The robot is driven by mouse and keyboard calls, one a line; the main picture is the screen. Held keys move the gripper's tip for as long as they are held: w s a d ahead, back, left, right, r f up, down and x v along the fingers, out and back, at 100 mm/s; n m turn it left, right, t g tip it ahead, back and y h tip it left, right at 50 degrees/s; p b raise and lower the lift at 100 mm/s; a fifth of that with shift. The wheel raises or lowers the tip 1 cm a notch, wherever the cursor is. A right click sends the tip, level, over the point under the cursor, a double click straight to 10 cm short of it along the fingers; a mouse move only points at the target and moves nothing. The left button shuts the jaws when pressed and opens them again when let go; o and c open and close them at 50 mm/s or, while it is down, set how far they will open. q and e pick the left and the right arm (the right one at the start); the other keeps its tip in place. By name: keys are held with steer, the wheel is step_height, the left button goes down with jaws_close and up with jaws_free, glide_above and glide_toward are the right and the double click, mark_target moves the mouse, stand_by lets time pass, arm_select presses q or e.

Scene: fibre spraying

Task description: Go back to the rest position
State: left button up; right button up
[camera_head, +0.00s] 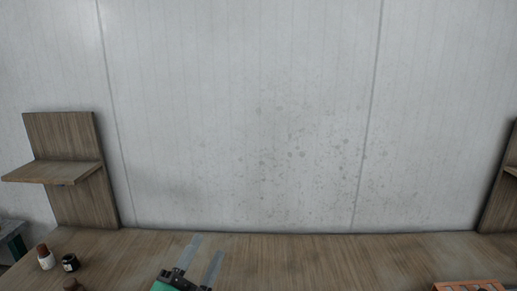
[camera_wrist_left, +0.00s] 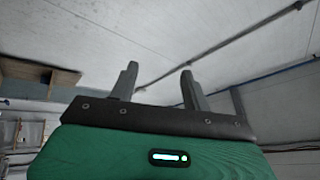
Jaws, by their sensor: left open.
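My left gripper (camera_head: 202,262) shows at the bottom of the head view, with a green body and two pale fingers held apart over the wooden table (camera_head: 290,258). It is open and nothing shows between its fingers. In the left wrist view the left gripper (camera_wrist_left: 160,82) also shows with its two dark fingers spread and empty, against a light wall and ceiling. My right gripper is not in either view.
A small bottle with a brown cap (camera_head: 45,257) and a dark jar (camera_head: 70,263) stand at the table's left. A wooden shelf stand (camera_head: 72,190) rises behind them. An orange tray (camera_head: 470,286) is partly cut off at bottom right. The table's middle looks clear.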

arm_select(q)
steer(key=s+a+f+n+g+y, duration=0.2)
steer(key=a+f+n+g+y, duration=0.25)
steer(key=f, duration=0.55)
steer(key=s+a+f+n+g+y, duration=0.35)
steer(key=a+f+n, duration=0.2)
steer(key=f, duration=0.35)
steer(key=s+a+f+n+g, duration=0.2)
steer(key=s+f+n+g, duration=0.3)
steer(key=s+f+g, duration=0.85)
steer(key=s+f+t+b, duration=0.1)
steer(key=s+f+b, duration=0.15)
steer(key=f, duration=1.55)
steer(key=s+f+t+b, duration=0.2)
steer(key=f+b, duration=0.1)
steer(key=f, duration=1.4)
steer(key=s+a+f+g+b, duration=0.1)
steer(key=s+a+f+b, duration=0.1)
steer(key=s+f, duration=0.8)
steer(key=s+a+f+g+b, duration=0.1)
steer(key=s+f+b, duration=0.1)
steer(key=s+f, duration=0.8)
step_height(320, 180, down, 6)
steer(key=shift+a+f+y, duration=0.2)
steer(key=shift+a+y, duration=0.1)
steer(key=shift+a, duration=0.1)
